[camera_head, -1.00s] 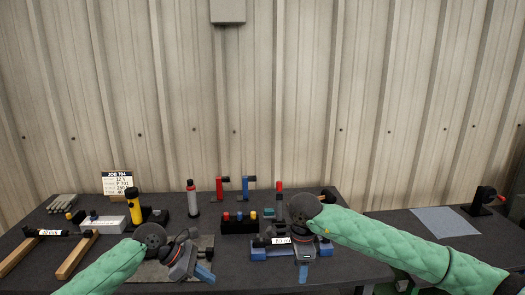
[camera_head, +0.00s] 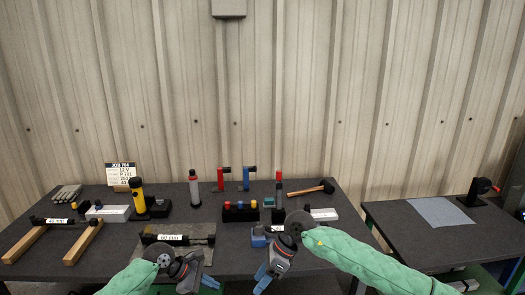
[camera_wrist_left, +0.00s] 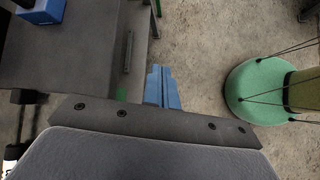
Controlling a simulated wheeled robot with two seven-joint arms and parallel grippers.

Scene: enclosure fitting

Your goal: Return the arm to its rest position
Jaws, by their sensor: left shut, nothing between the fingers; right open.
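My left gripper (camera_head: 207,281) is low at the front edge of the dark workbench (camera_head: 110,262) in the head view. Its blue fingers also show in the left wrist view (camera_wrist_left: 162,88), shut together with nothing between them, above bare floor. My right gripper (camera_head: 262,284) is at the bench's front, right of the left one, with its fingers pointing down and left. It is open, and nothing shows in it. The green-sleeved left arm (camera_head: 128,281) comes in from the lower left. The green-sleeved right arm (camera_head: 365,264) comes in from the lower right.
A labelled dark bar (camera_head: 174,239) lies on a grey mat just behind my left gripper. A blue cradle (camera_head: 259,239) is partly hidden by my right gripper. A yellow torch (camera_head: 136,194), bottle (camera_head: 194,188) and hammer (camera_head: 312,189) stand or lie farther back. A side table (camera_head: 400,235) is at right.

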